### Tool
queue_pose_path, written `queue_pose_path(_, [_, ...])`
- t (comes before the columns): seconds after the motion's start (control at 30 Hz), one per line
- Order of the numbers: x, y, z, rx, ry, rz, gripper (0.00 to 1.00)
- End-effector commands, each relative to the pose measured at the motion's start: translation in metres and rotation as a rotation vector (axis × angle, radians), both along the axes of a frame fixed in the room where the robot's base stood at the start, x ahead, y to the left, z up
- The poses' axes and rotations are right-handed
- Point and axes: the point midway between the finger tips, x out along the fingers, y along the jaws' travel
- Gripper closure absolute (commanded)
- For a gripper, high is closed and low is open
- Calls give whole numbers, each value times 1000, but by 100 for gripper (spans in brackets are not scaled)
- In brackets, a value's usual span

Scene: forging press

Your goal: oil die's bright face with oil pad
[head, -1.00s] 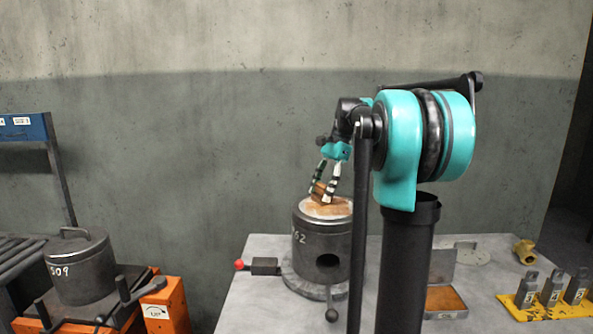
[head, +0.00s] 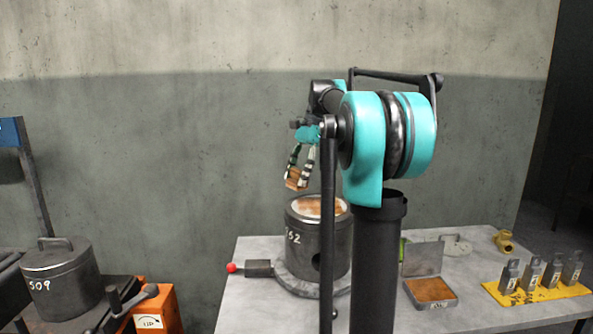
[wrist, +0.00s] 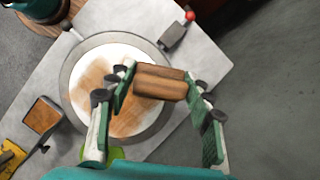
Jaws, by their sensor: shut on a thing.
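My gripper (head: 297,180) is shut on the oil pad (wrist: 160,82), a brown block with a wooden look. The pad (head: 296,184) is held above and to the left of the die's top in the head view, apart from the face.
An open oil tin (head: 432,291) with brown contents stands right of the die; it also shows in the wrist view (wrist: 43,115). A red-knobbed lever (head: 250,268) sticks out left of the die. Several stamps (head: 532,273) stand on a yellow rack. A lidded pot marked 509 (head: 62,285) stands left.

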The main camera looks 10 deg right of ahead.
Motion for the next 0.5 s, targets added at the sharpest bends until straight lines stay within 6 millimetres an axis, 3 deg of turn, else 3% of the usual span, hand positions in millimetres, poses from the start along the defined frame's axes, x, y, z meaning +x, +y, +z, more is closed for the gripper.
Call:
queue_pose_path(0.3, [-4, -3, 28, 0, 0, 2, 76])
queue_pose_path(0.5, [-5, -4, 34, 0, 0, 3, 76])
